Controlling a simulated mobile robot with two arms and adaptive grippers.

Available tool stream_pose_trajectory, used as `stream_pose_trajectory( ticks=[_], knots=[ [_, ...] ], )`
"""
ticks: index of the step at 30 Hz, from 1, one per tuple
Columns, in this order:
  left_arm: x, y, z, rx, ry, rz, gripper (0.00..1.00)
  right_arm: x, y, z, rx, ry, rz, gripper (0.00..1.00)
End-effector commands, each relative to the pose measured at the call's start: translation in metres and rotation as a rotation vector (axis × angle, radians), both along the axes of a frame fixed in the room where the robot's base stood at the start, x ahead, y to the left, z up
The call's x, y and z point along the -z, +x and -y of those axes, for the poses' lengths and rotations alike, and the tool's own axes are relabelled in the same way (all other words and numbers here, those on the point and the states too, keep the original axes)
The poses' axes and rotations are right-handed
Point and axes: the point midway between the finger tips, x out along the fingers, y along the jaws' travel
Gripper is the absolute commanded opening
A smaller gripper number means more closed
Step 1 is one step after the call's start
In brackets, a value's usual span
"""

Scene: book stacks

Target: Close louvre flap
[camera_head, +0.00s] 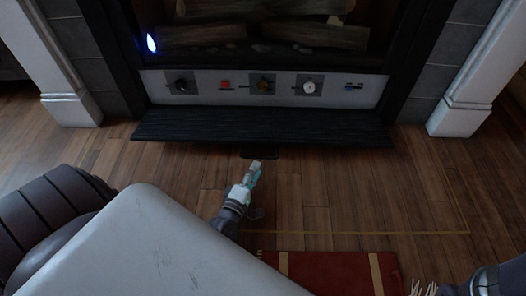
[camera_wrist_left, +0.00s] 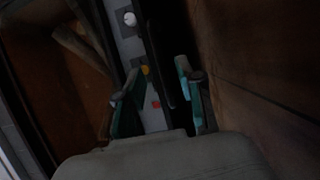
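The louvre flap (camera_head: 262,127) is the long black slatted panel under the fireplace's control strip. It is folded down and sticks out over the floor, with a small dark tab (camera_head: 260,154) below its front edge. My left gripper (camera_head: 254,168) is just in front of that tab, low over the floor. In the left wrist view its two fingers (camera_wrist_left: 156,92) are apart, with the dark flap edge (camera_wrist_left: 157,62) seen between and beyond them. I cannot tell whether they touch it. Part of my right arm shows at the bottom right corner; its fingers are not clear.
The control strip (camera_head: 222,87) with several knobs and switches is exposed above the flap. Logs (camera_head: 225,36) lie in the firebox. White pillars (camera_head: 70,108) flank it. A red rug (camera_head: 330,275) lies in front. The wooden floor (camera_head: 350,195) between is clear.

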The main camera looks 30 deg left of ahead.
Motion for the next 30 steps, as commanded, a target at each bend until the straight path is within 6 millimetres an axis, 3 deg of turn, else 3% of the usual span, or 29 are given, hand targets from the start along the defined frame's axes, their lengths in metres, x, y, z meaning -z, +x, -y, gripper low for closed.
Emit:
stream_pose_trajectory(
  ticks=[3, 9, 22, 29, 30],
  knots=[
    [0.003, 0.026, -0.004, -0.001, 0.001, 0.004, 0.37, 0.017, 0.0, 0.0, 0.0, 0.0, -0.001, 0.4],
    [0.001, 0.053, -0.008, 0.0, 0.0, 0.002, 0.37, 0.03, 0.0, 0.0, 0.0, 0.0, -0.001, 0.4],
    [-0.001, 0.063, -0.01, 0.0, 0.001, -0.001, 0.37, 0.032, 0.0, 0.0, 0.001, -0.001, -0.001, 0.4],
    [-0.001, 0.063, -0.01, 0.0, 0.001, 0.0, 0.01, 0.032, 0.0, 0.0, 0.0, 0.0, -0.001, 0.4],
    [-0.001, 0.063, -0.01, 0.0, 0.001, 0.0, 0.0, 0.032, 0.0, 0.0, 0.001, -0.001, -0.001, 0.4]
  ],
)
